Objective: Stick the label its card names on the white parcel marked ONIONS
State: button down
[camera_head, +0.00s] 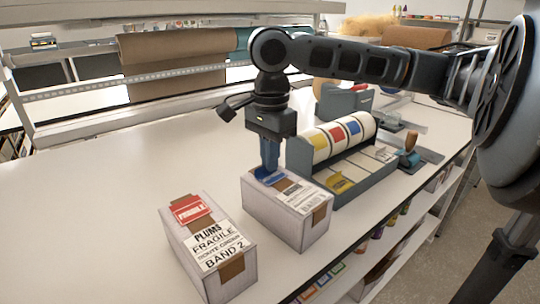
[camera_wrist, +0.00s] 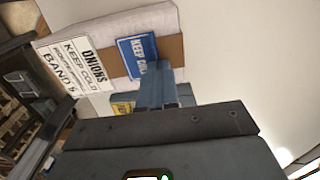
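The ONIONS parcel (camera_head: 270,218) is a white box with brown tape, right of the PLUMS parcel.
The PLUMS parcel (camera_head: 209,275) stands at front left with a red label (camera_head: 189,208). A grey-blue dispenser (camera_head: 345,185) with a roll of coloured labels is close on the right. A wooden-handled stamp (camera_head: 409,146) stands beyond it. The table's left side is clear.

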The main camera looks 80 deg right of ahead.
jog(key=c, duration=1.8)
grip_release()
jog(key=o, duration=0.5)
jog(key=shift+r+p, duration=2.25)
jog(key=shift+p, duration=0.1)
